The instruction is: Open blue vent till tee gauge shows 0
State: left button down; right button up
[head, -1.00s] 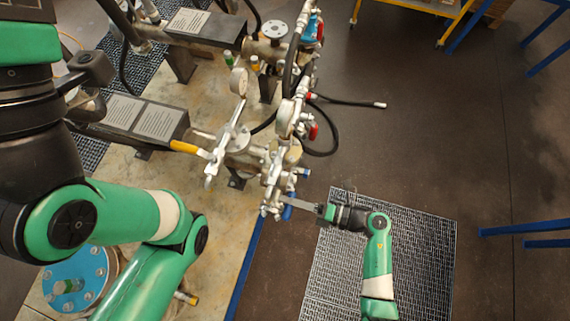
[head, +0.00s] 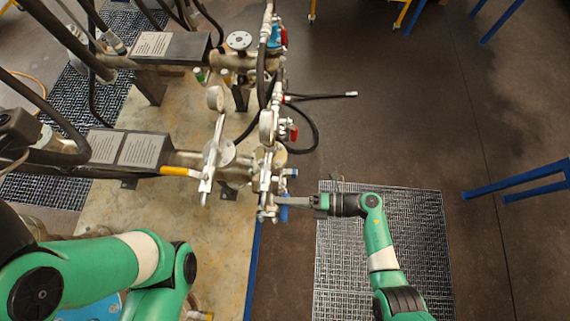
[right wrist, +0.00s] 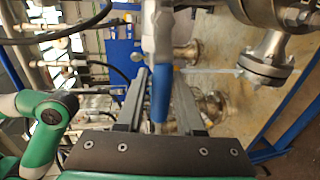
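The blue vent handle (head: 283,210) hangs at the near end of the valve manifold. My right gripper (head: 290,201) is at this handle, reaching in from the right. In the right wrist view the blue handle (right wrist: 160,95) lies between the two fingers of my right gripper (right wrist: 158,73), which stand apart with a gap showing beside it. A round gauge (head: 267,128), seen nearly edge-on, sits on the manifold; a second gauge (head: 215,98) stands to its left. No reading is legible, and I cannot tell which is the tee gauge. My left gripper is out of view.
A yellow handle (head: 180,172) and red valve handles (head: 293,133) are close by. A black hose (head: 314,135) loops right of the manifold. A floor grating (head: 335,270) lies under my right arm. Blue rails (head: 515,180) stand at the right; the floor between is clear.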

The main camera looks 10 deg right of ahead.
jog(key=shift+o, duration=1.4)
jog(key=shift+d, duration=0.15)
jog(key=b+v, duration=0.1)
jog(key=v, duration=1)
jog(key=shift+d, duration=0.15)
jog(key=shift+s+r, duration=0.1)
